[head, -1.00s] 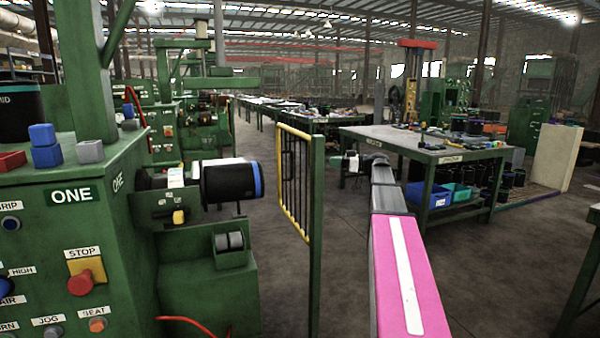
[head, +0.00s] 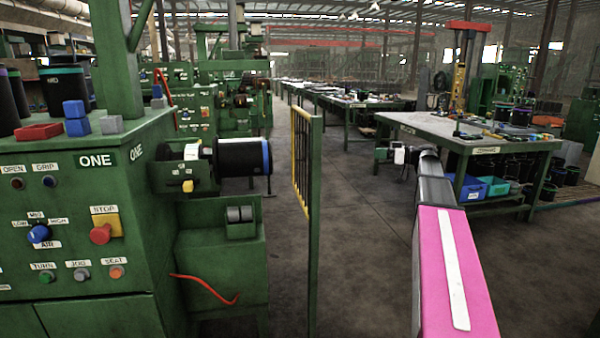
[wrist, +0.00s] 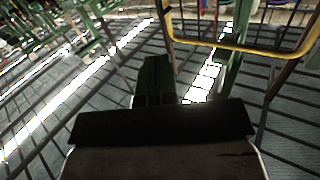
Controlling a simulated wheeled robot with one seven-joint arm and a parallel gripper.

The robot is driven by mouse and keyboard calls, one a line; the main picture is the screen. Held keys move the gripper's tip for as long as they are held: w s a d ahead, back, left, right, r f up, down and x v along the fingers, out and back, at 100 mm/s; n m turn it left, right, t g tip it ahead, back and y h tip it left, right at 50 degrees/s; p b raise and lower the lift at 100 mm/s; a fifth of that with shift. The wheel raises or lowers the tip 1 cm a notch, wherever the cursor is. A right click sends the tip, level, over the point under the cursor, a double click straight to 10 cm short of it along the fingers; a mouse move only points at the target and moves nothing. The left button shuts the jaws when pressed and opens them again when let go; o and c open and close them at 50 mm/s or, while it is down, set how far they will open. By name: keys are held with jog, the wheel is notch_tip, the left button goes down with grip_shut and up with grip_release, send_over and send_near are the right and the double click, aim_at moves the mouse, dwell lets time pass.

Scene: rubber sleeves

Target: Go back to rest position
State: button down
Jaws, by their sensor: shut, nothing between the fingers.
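My arm, with its pink and dark grey links, reaches forward on the right side of the head view. My gripper (head: 381,154) is at its far end, small in the picture, in front of the left end of a green work table (head: 435,128). In the wrist view my gripper (wrist: 155,80) is dark and shut, with nothing held.
The green machine marked ONE (head: 110,215), with a black sleeve (head: 243,157) on its drum, stands left. The open gate (head: 306,190) stands between it and my arm. Blue bins (head: 470,188) sit under the work table. The aisle floor (head: 360,250) is clear.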

jog(key=s+a+f+m+g+h, duration=0.15)
jog(key=s+a+f, duration=0.25)
jog(key=f, duration=0.4)
jog(key=s+a+f+m+g+h, duration=0.1)
jog(key=s+a+f+m+h, duration=0.2)
jog(key=f, duration=0.5)
jog(key=s+a+f+m+g+h, duration=0.1)
jog(key=s+a+f+m+h, duration=0.2)
jog(key=f, duration=0.6)
jog(key=s+a+f+m+g+h, duration=0.2)
jog(key=s+f+m+h, duration=0.3)
jog(key=s+f, duration=1.1)
jog(key=s+g+h, duration=0.1)
jog(key=s+h, duration=0.2)
jog(key=s, duration=0.1)
jog(key=shift+f+h, duration=0.15)
jog(key=shift+h, duration=0.2)
jog(key=shift+m, duration=0.25)
